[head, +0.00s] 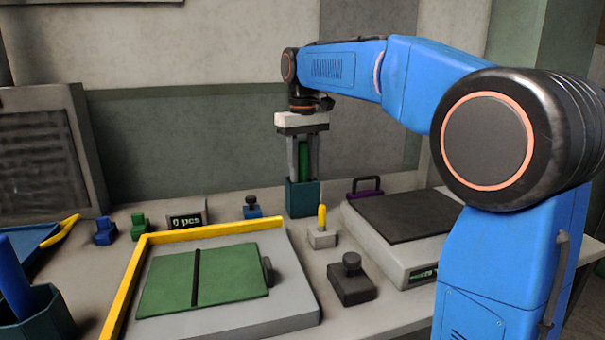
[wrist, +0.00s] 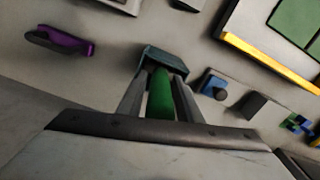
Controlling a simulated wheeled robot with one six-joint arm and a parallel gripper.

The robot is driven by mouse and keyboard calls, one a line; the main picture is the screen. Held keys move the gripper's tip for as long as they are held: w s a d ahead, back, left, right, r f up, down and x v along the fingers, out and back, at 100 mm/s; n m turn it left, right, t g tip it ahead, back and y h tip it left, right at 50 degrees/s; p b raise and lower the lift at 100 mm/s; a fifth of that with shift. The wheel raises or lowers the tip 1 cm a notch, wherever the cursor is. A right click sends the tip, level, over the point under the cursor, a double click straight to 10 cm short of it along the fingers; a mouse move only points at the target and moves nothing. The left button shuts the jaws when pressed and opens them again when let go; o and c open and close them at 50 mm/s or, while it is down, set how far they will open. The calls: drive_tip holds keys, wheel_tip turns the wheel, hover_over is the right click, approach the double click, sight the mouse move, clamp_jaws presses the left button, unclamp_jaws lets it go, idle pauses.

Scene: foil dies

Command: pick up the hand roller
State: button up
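I take the hand roller to be the tool with a green handle (head: 303,160) standing upright in a teal holder (head: 301,197) at the back of the bench; its lower end is hidden inside. My gripper (head: 303,172) points straight down over the holder, with one finger on each side of the green handle. The wrist view shows the green handle (wrist: 161,96) between the two fingers, with narrow gaps beside it, and the teal holder (wrist: 163,60) beyond the fingertips. The fingers look open around the handle, not pressed on it.
A scale (head: 405,262) stands to the right, with a purple-handled item (head: 366,187) behind it. A yellow-handled block (head: 322,237), a dark knobbed weight (head: 351,283) and a blue stamp (head: 252,208) are near. A yellow-edged board (head: 290,300) lies in front.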

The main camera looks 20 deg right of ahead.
sight(303, 142)
drive_tip(key=shift+c, duration=0.3)
clamp_jaws()
drive_tip(key=shift+r, duration=0.1)
wheel_tip(303, 142, up, 12)
drive_tip(key=s, duration=1.8)
drive_tip(key=shift+a, duration=0.1)
